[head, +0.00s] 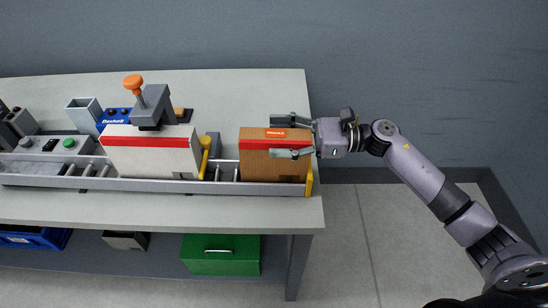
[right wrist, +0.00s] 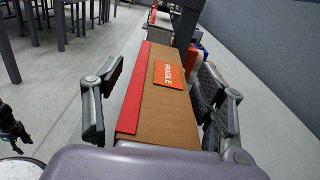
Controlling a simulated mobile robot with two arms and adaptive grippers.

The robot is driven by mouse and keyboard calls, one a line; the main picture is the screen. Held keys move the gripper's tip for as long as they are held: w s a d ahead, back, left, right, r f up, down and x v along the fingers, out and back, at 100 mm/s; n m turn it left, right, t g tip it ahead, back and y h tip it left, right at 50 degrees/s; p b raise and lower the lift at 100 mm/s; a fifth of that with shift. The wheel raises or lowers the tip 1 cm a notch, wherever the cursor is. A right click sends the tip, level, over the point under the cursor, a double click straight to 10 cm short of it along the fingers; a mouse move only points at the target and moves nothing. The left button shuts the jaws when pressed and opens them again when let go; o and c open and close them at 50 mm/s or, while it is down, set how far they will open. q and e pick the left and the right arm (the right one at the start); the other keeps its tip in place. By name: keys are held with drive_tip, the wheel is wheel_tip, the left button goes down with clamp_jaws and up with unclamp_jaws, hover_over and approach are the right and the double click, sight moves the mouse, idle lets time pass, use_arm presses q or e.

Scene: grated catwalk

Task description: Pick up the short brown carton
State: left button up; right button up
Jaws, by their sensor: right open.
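The short brown carton (head: 268,168) stands at the right end of the roller conveyor in the head view. It has a red stripe and an orange label on top. My right gripper (head: 281,136) comes in from the right, open, with one finger on the far side of the carton and one on the near side. In the right wrist view, the carton (right wrist: 157,108) lies between the two spread fingers of my right gripper (right wrist: 153,101). A gap shows beside the left finger; contact on the right side is hard to tell. My left gripper is not seen in the head view.
A white carton with a red stripe (head: 150,158) stands left on the conveyor (head: 80,182), under a grey stand with an orange knob (head: 133,82). A yellow end stop (head: 309,180) is right of the brown carton. A green box (head: 222,262) sits below the table (head: 240,92).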

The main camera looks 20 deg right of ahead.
drive_tip(key=shift+c, duration=0.6)
drive_tip(key=c, duration=1.3)
